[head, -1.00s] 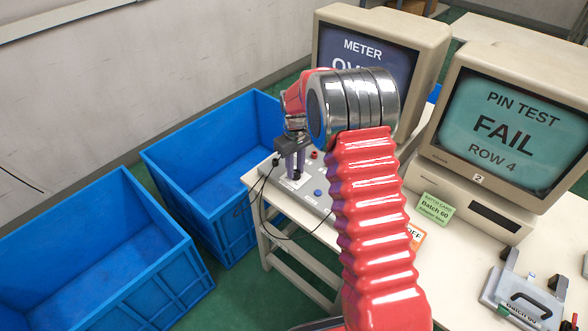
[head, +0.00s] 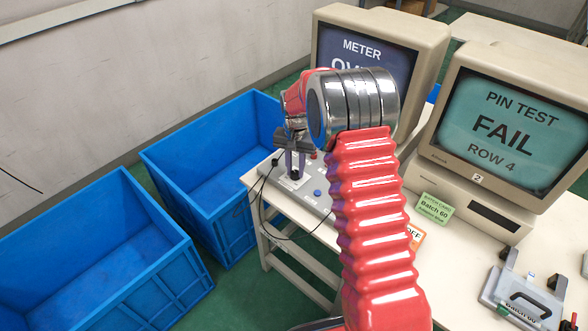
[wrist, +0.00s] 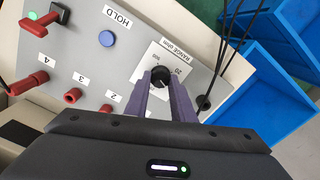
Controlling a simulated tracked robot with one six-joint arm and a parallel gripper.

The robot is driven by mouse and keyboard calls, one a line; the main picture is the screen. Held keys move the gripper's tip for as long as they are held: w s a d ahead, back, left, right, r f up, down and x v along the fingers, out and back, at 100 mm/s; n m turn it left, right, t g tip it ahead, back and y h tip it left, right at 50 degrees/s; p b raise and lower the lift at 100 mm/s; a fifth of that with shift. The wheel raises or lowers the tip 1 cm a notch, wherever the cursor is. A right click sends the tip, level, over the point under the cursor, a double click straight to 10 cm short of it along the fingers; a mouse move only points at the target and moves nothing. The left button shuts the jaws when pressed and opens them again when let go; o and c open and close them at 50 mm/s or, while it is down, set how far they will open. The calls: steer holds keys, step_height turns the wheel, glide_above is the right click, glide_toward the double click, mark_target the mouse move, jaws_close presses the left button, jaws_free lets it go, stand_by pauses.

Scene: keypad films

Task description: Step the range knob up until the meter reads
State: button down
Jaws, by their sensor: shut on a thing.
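The range knob is a black dial (wrist: 160,75) on a white label marked "RANGE ohm" on the grey panel (wrist: 120,60). My gripper (wrist: 161,88) has its two purple fingers closed on the knob from either side in the wrist view. In the head view my gripper (head: 295,163) points down at the panel's left part. The meter monitor (head: 362,55) shows "METER" with a line beginning "OV"; my arm hides the rest of it.
A blue button (wrist: 107,39) labelled HOLD and several red sockets sit on the panel. Black cables run beside the knob. A second monitor (head: 500,130) reads "PIN TEST FAIL ROW 4". Blue crates (head: 90,260) stand left of the table.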

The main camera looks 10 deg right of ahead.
mark_target(297, 172)
steer(key=m, duration=0.7)
steer(key=shift+s, duration=0.1)
steer(key=m, duration=0.6)
steer(key=shift+s+d+m, duration=0.15)
steer(key=shift+m, duration=0.25)
steer(key=c, duration=1.5)
jaws_free()
steer(key=shift+r, duration=0.55)
step_height(297, 172, up, 13)
steer(key=shift+f, duration=0.2)
